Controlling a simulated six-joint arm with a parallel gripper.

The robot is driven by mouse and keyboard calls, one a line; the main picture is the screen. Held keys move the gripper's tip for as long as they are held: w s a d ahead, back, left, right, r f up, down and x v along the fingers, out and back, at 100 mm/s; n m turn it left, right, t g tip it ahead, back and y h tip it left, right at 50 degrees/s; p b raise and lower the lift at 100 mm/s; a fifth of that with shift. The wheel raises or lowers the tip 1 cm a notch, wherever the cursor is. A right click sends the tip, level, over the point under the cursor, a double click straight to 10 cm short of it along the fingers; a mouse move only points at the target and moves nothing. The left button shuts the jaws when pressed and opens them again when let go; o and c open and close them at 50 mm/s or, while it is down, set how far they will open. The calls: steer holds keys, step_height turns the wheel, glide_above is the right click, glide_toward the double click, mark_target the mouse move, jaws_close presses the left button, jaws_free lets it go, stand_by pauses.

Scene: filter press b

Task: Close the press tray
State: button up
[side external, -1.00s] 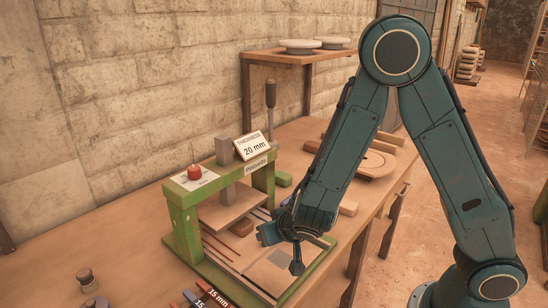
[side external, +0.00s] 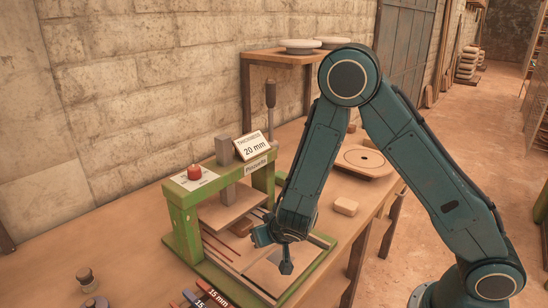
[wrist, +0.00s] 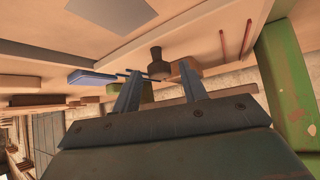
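The press (side external: 180,222) has a green frame and stands on the bench. Its pale tray (side external: 252,275) lies low in front, out from under the raised pressing plate (side external: 232,207). The tray surface with a grey patch (wrist: 110,12) shows at the top of the wrist view. My gripper (side external: 273,252) is low over the tray, its fingers apart and empty. In the wrist view its two fingers (wrist: 160,88) point toward a dark knob (wrist: 157,64), which appears between and beyond the tips. I cannot tell whether they touch it. The knob is hidden in the side view.
A red button (side external: 194,171) and a 20 mm sign (side external: 253,146) sit on top of the press.

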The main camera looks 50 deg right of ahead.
mark_target(248, 227)
jaws_close()
steer(key=shift+w, duration=2.45)
steer(key=shift+o, duration=0.9)
jaws_free()
steer(key=shift+r, duration=0.1)
steer(key=v, duration=1.3)
steer(key=shift+s+a+r, duration=0.15)
steer(key=shift+s+r, duration=0.05)
steer(key=shift+r, duration=0.05)
